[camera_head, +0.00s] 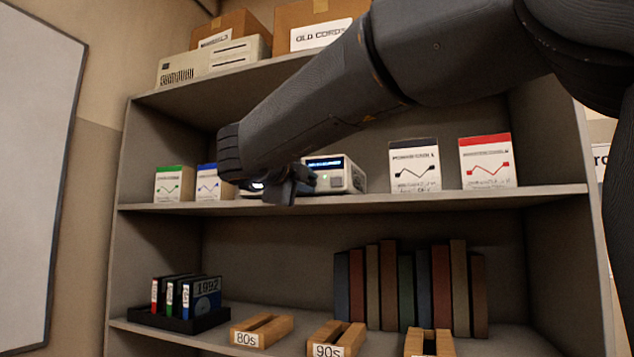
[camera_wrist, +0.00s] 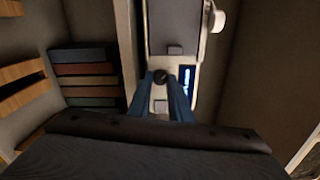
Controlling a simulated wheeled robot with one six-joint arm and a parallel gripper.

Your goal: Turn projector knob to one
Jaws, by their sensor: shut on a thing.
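The projector (camera_head: 338,178) is a light box with a lit blue display, on the upper shelf. My arm covers its left part in the head view. In the wrist view the projector (camera_wrist: 174,14) runs up the middle, with its lit display (camera_wrist: 187,79) to the right of my fingers. My gripper (camera_wrist: 161,81) is shut on the knob, and in the head view the gripper (camera_head: 288,188) is at the projector's front. The knob's setting and the display text are unreadable.
Boxes with green (camera_head: 174,184), blue (camera_head: 207,183), black (camera_head: 414,166) and red (camera_head: 487,162) tops flank the projector. Below are books (camera_head: 410,288), a tray of disks (camera_head: 187,318) and wooden holders (camera_head: 261,331). The shelf edge (camera_head: 420,202) runs under my gripper.

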